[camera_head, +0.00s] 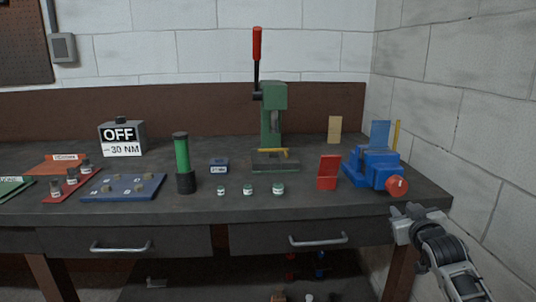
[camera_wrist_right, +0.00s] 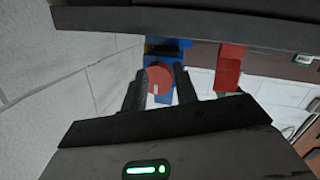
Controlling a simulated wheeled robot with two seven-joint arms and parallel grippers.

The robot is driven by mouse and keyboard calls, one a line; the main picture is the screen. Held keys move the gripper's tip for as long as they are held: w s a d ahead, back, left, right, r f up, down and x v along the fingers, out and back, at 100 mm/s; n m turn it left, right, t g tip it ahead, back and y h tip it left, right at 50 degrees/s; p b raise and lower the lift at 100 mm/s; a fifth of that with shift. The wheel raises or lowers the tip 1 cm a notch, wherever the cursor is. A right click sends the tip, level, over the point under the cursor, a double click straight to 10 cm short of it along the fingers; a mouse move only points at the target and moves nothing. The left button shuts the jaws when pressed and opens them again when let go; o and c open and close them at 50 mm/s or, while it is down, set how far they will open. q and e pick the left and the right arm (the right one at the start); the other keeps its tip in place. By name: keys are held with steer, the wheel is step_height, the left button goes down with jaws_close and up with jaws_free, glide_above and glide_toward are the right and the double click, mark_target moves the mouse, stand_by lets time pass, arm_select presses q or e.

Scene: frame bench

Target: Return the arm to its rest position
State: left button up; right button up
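My right gripper (camera_head: 404,216) is at the lower right of the head view, just off the right front corner of the bench. Its arm comes up from the bottom right. In the right wrist view, its two dark fingers (camera_wrist_right: 160,82) stand apart with nothing held between them. Behind the gap a red round knob (camera_wrist_right: 159,79) of the blue vise shows at a distance. My left arm and gripper are not in view.
The bench top (camera_head: 330,205) has free room along its front. The blue vise (camera_head: 370,168) and a red holder (camera_head: 328,172) stand near its right end. A green press (camera_head: 272,115) stands at the back. A block wall (camera_head: 480,130) rises close on the right.

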steer(key=s+a+f+n+g+y, duration=0.1)
steer(key=s+a+f, duration=0.4)
steer(key=s+f, duration=0.25)
steer(key=s+a+f+g+y, duration=0.1)
steer(key=s+a+f+y, duration=0.1)
steer(key=s+a+f, duration=0.5)
steer(key=s+a+f+g, duration=0.1)
steer(key=s+a+f, duration=0.1)
steer(key=s, duration=0.5)
steer(key=s+a+f+g+y, duration=0.1)
steer(key=s+a+f, duration=0.1)
steer(key=s, duration=0.6)
steer(key=s+a+f+m+g+y, duration=0.1)
steer(key=s+a+f, duration=0.1)
steer(key=s+a, duration=0.2)
steer(key=s, duration=0.3)
steer(key=shift+s+a, duration=0.15)
steer(key=shift+s, duration=0.15)
steer(key=shift+f, duration=0.1)
